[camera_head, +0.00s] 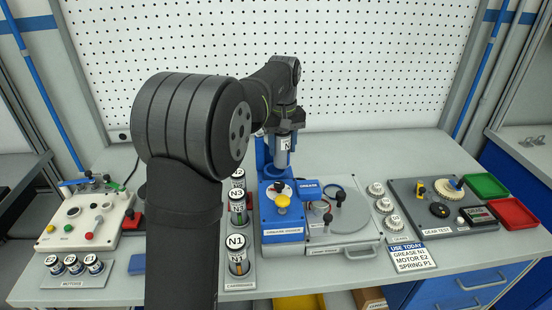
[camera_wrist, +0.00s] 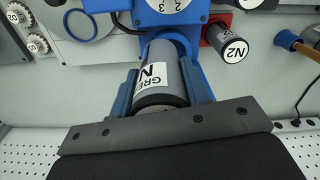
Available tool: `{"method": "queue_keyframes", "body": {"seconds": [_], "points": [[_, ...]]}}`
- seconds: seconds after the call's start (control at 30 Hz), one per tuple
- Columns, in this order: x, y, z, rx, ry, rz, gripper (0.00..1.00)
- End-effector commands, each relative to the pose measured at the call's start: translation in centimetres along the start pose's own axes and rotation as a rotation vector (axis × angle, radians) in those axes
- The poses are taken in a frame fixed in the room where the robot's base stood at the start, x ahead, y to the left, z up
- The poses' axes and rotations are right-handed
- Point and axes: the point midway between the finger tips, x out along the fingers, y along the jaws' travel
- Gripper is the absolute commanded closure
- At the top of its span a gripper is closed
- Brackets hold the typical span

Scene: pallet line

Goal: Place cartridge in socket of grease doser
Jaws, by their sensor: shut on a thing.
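My gripper (camera_head: 284,128) is shut on a grey cartridge (camera_head: 283,157) and holds it upright above the back of the blue grease doser (camera_head: 283,232). In the wrist view the cartridge (camera_wrist: 166,76) sits between the two blue fingers of my gripper (camera_wrist: 163,97). Its white label shows "GRE" and an N; I cannot read the number. The doser's blue ring-shaped socket (camera_wrist: 183,40) shows at the cartridge's far end. I cannot tell whether the cartridge's end is inside the socket or just above it.
A cartridge rack (camera_head: 239,283) with cartridges marked N1, N2 and N3 stands left of the doser. A card (camera_head: 411,256) reads "USE TODAY GREASE N1". A round-plated unit (camera_head: 345,215) and a gear test board (camera_head: 440,210) stand right. My arm hides part of the bench's left side.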

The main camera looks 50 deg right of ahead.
Motion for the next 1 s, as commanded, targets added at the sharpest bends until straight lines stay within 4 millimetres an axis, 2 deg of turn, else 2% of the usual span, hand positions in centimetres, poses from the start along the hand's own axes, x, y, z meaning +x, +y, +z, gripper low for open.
{"method": "queue_keyframes", "body": {"seconds": [0.1, 0.2, 0.33, 0.57, 0.93, 0.97, 1.0], "points": [[1.0, -0.9, -1.5, -0.001, 0.001, 0.001, 0.85], [1.4, -1.2, -2.0, 0.0, 0.001, 0.001, 0.85], [2.2, -1.2, -2.1, 0.001, -0.001, 0.0, 0.85], [5.3, -1.2, -2.0, 0.001, 0.0, 0.0, 0.85], [5.8, -1.2, -2.1, 0.001, 0.001, 0.001, 0.85], [5.8, -1.2, -2.1, 0.001, 0.001, 0.001, 0.51], [5.7, -1.2, -2.1, 0.001, 0.001, 0.001, 0.43]]}}
